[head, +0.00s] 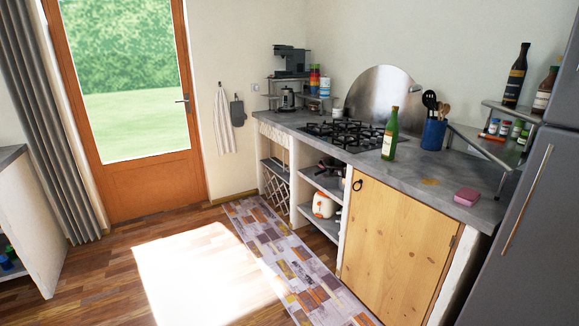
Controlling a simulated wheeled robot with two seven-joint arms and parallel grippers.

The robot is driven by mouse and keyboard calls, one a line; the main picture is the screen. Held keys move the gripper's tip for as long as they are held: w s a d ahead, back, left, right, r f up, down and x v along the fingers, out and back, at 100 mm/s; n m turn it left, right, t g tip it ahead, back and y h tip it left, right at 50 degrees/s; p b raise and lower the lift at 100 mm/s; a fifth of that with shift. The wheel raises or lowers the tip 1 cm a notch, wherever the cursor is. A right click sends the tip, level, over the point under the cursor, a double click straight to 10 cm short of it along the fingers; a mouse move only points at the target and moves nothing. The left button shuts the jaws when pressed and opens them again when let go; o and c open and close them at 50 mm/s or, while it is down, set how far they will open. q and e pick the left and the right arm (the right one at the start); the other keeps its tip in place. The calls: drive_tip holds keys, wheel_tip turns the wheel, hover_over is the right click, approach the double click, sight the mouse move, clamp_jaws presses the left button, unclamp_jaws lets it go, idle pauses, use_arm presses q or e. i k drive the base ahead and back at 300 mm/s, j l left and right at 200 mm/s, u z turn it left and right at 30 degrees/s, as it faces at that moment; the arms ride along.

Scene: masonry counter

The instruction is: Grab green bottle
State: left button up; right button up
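The green bottle (390,136) stands upright on the grey counter (410,172), just right of the black gas hob (345,134). Neither of my grippers shows in the head view, and nothing touches the bottle.
A blue utensil pot (433,134) stands right of the bottle, and a pink sponge (467,197) lies near the front edge. A corner shelf (490,150) holds jars and dark bottles. A grey fridge (535,215) bounds the right. Floor before the wooden cabinet door (395,245) is open.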

sight(392, 128)
drive_tip(key=i+u, duration=0.25)
drive_tip(key=i, duration=1.1)
drive_tip(key=i+z, duration=0.65)
drive_tip(key=z, duration=0.15)
drive_tip(key=i+j+z, duration=0.15)
drive_tip(key=i+z, duration=0.25)
drive_tip(key=i+j+z, duration=0.2)
drive_tip(key=z, duration=0.2)
